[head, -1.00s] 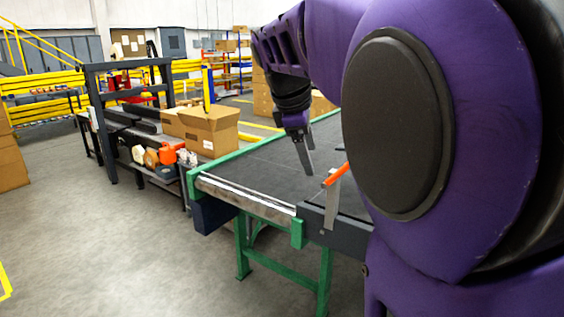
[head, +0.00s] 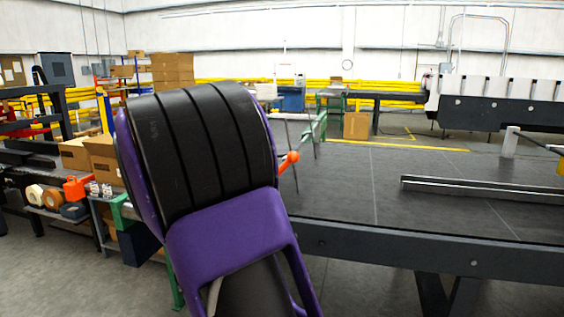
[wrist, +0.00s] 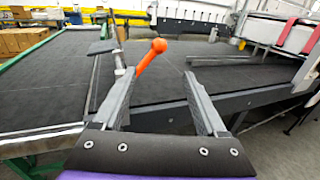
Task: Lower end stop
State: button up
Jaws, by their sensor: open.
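The orange lever (wrist: 150,56) with a round knob stands tilted up at the side of the dark conveyor belt (wrist: 150,85). Its knob also shows in the head view (head: 292,157), just right of my arm. A grey metal bar (wrist: 93,85) with a flat plate stands left of the lever in the wrist view; I cannot tell whether it is the end stop. My gripper (wrist: 158,74) is open and empty. The lever appears between its fingers, nearer the left one, and the left finger hides its lower end. I cannot tell whether they touch.
A grey side rail (head: 420,243) runs along the belt's near edge. A long metal guide (head: 480,191) lies on the belt at the right. Cardboard boxes (head: 100,155) stand at the left. My arm hides part of the belt's left end. The middle of the belt is clear.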

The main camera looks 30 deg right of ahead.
aim_at(293, 158)
jog(key=x, duration=1.7)
jog(key=shift+w+d+b, duration=0.15)
jog(key=shift+w+b, duration=0.05)
jog(key=shift+b, duration=0.2)
grip_shut()
jog(key=shift+f, duration=0.1)
dwell(0.4)
